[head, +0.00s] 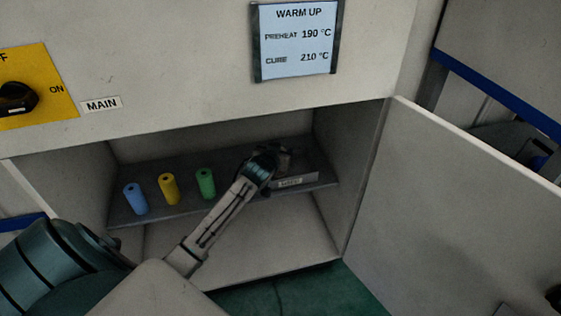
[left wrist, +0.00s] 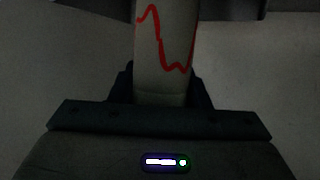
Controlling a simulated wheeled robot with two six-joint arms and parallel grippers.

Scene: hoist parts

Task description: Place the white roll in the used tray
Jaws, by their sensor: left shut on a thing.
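My left gripper (head: 268,160) reaches into the open cabinet and is shut on the white roll (left wrist: 163,45), which carries a wavy red line. The roll stands out between the fingers in the left wrist view; in the head view I cannot make it out behind the gripper. A grey tray with a pale front label (head: 297,181) sits at the right end of the shelf, just beside and partly behind the gripper. The label is too small to read. I cannot tell whether the roll touches the tray. My right gripper is not in view.
A blue roll (head: 135,199), a yellow roll (head: 168,188) and a green roll (head: 206,183) stand on the shelf (head: 160,216) left of my arm. The cabinet's side wall is close right of the tray. The open door (head: 455,210) stands further right.

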